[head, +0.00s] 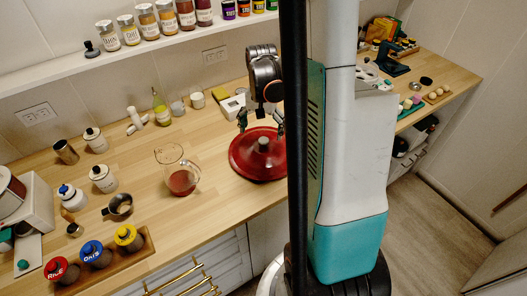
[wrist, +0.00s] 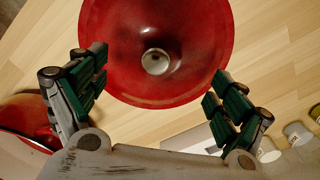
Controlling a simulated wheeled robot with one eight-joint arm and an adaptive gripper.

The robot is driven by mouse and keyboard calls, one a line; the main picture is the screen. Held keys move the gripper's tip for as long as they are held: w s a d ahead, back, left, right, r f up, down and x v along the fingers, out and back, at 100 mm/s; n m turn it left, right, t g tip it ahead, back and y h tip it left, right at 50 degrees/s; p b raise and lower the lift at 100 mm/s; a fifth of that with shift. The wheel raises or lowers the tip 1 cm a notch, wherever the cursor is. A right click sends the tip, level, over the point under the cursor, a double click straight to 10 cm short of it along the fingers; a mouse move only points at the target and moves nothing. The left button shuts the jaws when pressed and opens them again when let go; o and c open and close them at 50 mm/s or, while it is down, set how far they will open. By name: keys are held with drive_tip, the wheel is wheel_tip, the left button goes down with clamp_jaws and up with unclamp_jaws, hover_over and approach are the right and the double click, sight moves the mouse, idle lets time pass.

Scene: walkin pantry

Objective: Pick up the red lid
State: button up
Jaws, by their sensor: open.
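The red lid (head: 252,160) is a wide round disc on the wooden counter, partly hidden on its right by my own column in the head view. Its pale round knob (head: 263,143) stands at its middle. In the wrist view the red lid (wrist: 190,85) fills the upper middle, with the knob (wrist: 155,61) near its centre. My gripper (head: 261,118) is over the lid in the head view. In the wrist view my gripper (wrist: 158,92) has its two green-padded fingers wide apart, with nothing between the pads. The knob lies ahead of the fingertips.
Another red rounded thing (wrist: 25,115) is at the left of the wrist view. A glass jug (head: 181,180) with red liquid stands left of the lid. Small jars (wrist: 297,133) are at the lower right of the wrist view. Bare counter (head: 215,207) lies in front of the jug and lid.

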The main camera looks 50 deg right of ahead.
sight(264, 140)
drive_tip(key=shift+s+d+f+b, duration=0.1)
drive_tip(key=shift+f+b, duration=0.35)
drive_tip(key=shift+f, duration=0.95)
drive_tip(key=shift+s+d+f+b, duration=0.1)
drive_tip(key=shift+f+b, duration=0.3)
drive_tip(key=shift+f, duration=0.95)
drive_tip(key=shift+r, duration=0.1)
drive_tip(key=shift+c, duration=0.6)
drive_tip(key=shift+s, duration=0.1)
clamp_jaws()
